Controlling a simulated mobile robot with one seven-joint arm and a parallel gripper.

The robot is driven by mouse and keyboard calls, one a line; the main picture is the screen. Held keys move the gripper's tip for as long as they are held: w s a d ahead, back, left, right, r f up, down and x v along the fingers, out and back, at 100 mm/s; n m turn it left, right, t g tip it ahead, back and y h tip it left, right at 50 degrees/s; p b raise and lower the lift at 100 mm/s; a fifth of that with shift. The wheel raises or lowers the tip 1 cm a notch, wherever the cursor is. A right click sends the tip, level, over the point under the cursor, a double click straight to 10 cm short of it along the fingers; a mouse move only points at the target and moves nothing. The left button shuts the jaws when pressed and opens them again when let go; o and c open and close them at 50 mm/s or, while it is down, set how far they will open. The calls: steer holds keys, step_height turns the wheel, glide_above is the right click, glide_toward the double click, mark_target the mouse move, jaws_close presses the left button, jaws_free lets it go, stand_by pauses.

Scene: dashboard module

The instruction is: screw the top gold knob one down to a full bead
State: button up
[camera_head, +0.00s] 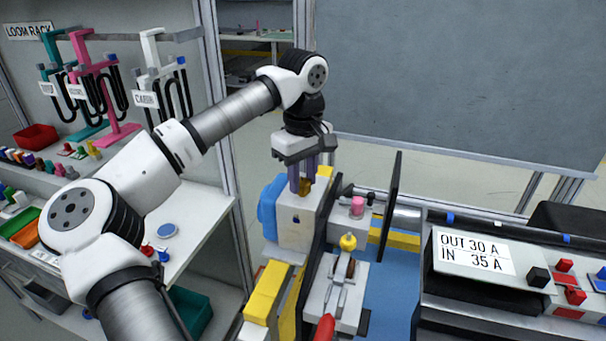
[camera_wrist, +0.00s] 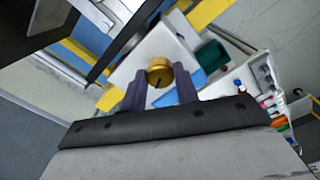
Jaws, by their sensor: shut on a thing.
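The gold knob (camera_head: 305,187) sits on top of a white block-shaped housing (camera_head: 296,228). My gripper (camera_head: 303,180) points straight down over the housing, with its purple fingers on either side of the knob. In the wrist view the round gold knob (camera_wrist: 160,71) lies between the two fingertips (camera_wrist: 160,84), and a dark slot or mark shows on its face. My gripper is shut on the knob. The fingers hide part of the knob in the head view, and no bead can be made out.
A yellow knob (camera_head: 348,242) and a pink knob (camera_head: 357,206) stand to the right of the housing. A dark upright panel (camera_head: 390,205) rises behind them. A blue part (camera_head: 268,208) adjoins the housing's left side. A sign (camera_head: 473,252) reads OUT 30 A, IN 35 A.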

mark_target(303, 181)
steer(key=shift+m, duration=0.5)
steer(key=o, duration=1)
steer(key=shift+c, duration=0.2)
steer(key=shift+r, duration=0.1)
step_height(303, 181, up, 14)
steer(key=b, duration=0.1)
steer(key=shift+f, duration=0.2)
